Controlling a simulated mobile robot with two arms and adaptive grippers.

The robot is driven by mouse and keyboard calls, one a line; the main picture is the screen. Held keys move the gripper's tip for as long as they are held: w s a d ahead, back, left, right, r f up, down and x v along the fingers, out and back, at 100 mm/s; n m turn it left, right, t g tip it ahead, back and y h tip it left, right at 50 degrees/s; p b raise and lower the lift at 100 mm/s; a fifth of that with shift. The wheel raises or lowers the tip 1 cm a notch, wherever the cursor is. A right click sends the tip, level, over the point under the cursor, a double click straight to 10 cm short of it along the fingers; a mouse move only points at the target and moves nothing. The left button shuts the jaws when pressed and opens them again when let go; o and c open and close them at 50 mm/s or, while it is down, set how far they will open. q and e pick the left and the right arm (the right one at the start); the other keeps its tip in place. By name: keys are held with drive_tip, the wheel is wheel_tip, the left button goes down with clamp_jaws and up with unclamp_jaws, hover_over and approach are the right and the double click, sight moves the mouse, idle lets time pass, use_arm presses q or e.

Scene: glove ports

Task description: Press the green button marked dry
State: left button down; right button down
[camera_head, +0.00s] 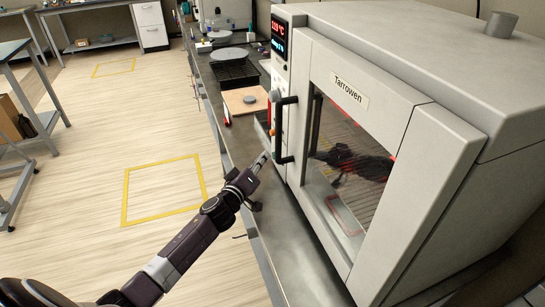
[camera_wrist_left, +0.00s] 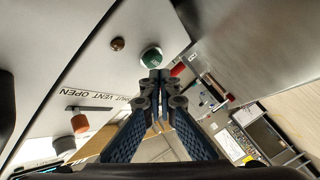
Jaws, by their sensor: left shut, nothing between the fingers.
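The green button (camera_wrist_left: 152,58) is a round knob on the pale control panel of the oven in the left wrist view; I cannot read a mark on it. My left gripper (camera_wrist_left: 160,76) is shut and empty, its fingertips appearing right beside the button's lower edge; I cannot tell whether they touch it. In the head view the left gripper (camera_head: 264,157) is near the lower end of the oven's panel (camera_head: 278,105), left of the door handle. The button is too small to make out there. My right gripper is not in view.
A small amber button (camera_wrist_left: 118,44) and an orange lever (camera_wrist_left: 92,122) by a "vent open/shut" label share the panel. The dark door handle (camera_head: 284,130) sticks out from the grey Tarrowen oven (camera_head: 400,50). A wooden board (camera_head: 243,100) lies on the bench behind.

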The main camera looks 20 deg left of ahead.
use_arm(q)
drive_tip(key=shift+s+a+p, duration=0.8)
drive_tip(key=shift+s+a, duration=1.25)
